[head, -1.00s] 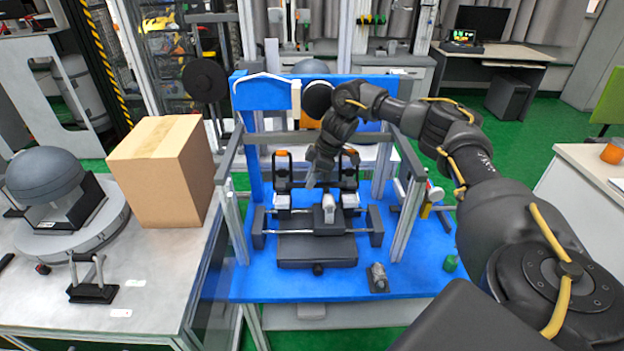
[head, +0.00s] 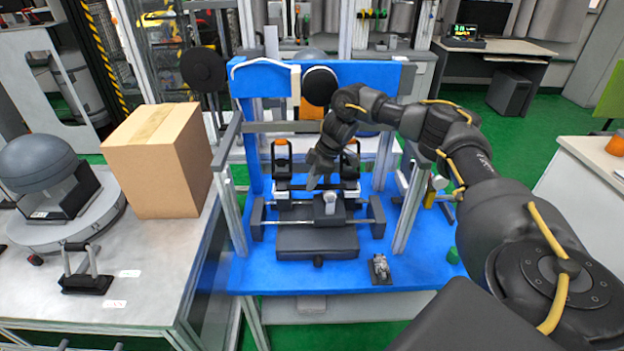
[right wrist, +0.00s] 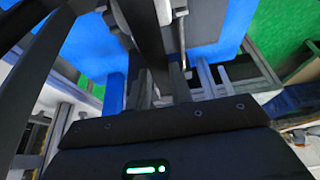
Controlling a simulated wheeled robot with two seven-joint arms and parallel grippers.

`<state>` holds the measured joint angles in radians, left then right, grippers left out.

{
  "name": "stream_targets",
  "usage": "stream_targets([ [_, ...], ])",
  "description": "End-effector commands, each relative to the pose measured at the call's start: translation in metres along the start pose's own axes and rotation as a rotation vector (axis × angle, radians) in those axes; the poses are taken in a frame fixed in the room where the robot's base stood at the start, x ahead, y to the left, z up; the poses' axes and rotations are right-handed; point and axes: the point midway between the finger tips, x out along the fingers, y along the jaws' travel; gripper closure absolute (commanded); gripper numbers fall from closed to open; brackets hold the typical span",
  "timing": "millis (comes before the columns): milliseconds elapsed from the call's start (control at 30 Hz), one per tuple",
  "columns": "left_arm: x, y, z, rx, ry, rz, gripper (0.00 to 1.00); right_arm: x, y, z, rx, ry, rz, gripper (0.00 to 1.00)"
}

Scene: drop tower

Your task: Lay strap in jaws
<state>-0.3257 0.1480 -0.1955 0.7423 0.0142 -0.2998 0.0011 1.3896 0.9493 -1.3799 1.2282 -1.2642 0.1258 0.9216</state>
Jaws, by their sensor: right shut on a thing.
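My right gripper (head: 313,178) reaches in from the right, over the middle of the blue frame. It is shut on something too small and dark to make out. A white strap-like band (head: 262,62) runs along the top of the blue back panel, with a pale upright piece (head: 296,84) at its right end. Below the gripper is a dark clamp-like carriage (head: 328,211) on a cross rail, with a pale cylinder (head: 330,199) on it. I cannot tell for certain which parts are the jaws. In the right wrist view, dark and pale parts fill the centre. My left gripper is out of view.
Grey posts (head: 232,215) flank the blue base (head: 345,277). A small metallic part (head: 380,268) lies at front right. A cardboard box (head: 150,170) stands on the left table.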

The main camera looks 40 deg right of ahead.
Motion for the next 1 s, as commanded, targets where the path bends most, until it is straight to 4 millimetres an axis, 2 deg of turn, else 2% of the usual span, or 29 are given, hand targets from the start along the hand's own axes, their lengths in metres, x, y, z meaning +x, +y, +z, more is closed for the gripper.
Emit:
stream_targets([
  [200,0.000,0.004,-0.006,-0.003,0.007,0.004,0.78,0.000,0.000,0.000,0.000,0.000,0.000,1.00],
  [233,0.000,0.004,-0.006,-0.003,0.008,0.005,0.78,0.000,0.000,0.000,0.000,0.000,0.000,0.74],
  [400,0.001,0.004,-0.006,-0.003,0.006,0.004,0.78,0.000,0.000,0.000,0.000,0.000,0.000,0.53],
  [733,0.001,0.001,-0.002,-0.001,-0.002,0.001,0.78,-0.004,0.000,0.000,0.000,0.001,0.001,0.53],
  [1000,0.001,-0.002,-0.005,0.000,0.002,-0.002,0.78,-0.046,0.001,-0.001,0.000,0.003,0.002,0.53],
])
